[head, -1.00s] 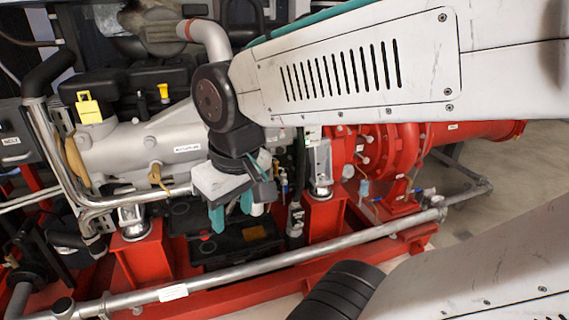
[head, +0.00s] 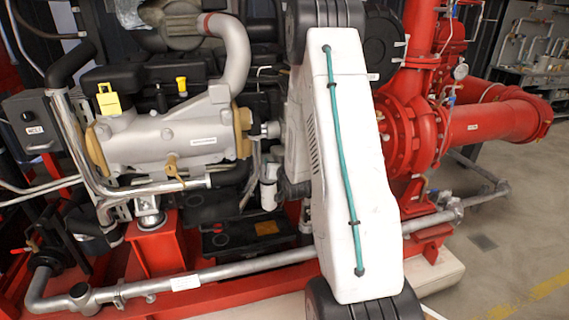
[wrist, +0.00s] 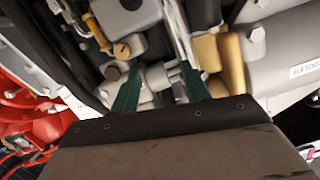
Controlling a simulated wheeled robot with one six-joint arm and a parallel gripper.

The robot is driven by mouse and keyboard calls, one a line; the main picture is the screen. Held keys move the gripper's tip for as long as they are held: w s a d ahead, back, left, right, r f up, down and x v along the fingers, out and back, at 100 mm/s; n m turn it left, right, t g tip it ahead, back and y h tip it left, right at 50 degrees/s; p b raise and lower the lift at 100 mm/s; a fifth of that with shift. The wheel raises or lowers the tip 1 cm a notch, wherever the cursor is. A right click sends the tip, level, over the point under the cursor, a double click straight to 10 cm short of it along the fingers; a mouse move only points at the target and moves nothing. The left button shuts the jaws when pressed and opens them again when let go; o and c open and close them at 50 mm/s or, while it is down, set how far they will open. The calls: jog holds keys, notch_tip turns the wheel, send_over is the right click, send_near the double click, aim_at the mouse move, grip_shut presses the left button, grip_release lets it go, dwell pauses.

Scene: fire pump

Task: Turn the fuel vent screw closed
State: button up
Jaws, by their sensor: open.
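My gripper (wrist: 160,82) shows in the wrist view with its two green fingers spread apart. Grey metal engine fittings lie beyond and between the fingers, and nothing is clearly held. A small brass-coloured knob (wrist: 122,50) sits on a grey block up and left of the fingers. A larger tan fitting (wrist: 230,62) stands to the right of the right finger. I cannot tell for sure which part is the fuel vent screw. In the head view, my white arm hides the gripper and the part of the engine behind it.
In the head view, the silver engine body (head: 165,145) is at left and the red pump (head: 405,130) at right. A grey pipe (head: 230,275) runs along the front of the red base. Open floor (head: 510,230) lies at the right.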

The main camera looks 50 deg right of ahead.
jog(key=s+d+f+m+t+h, duration=0.1)
jog(key=s+d+f+h, duration=0.1)
jog(key=s+d+f, duration=0.2)
jog(key=x, duration=0.8)
jog(key=shift+m+t, duration=0.3)
jog(key=shift+w+a, duration=0.15)
jog(key=c, duration=1)
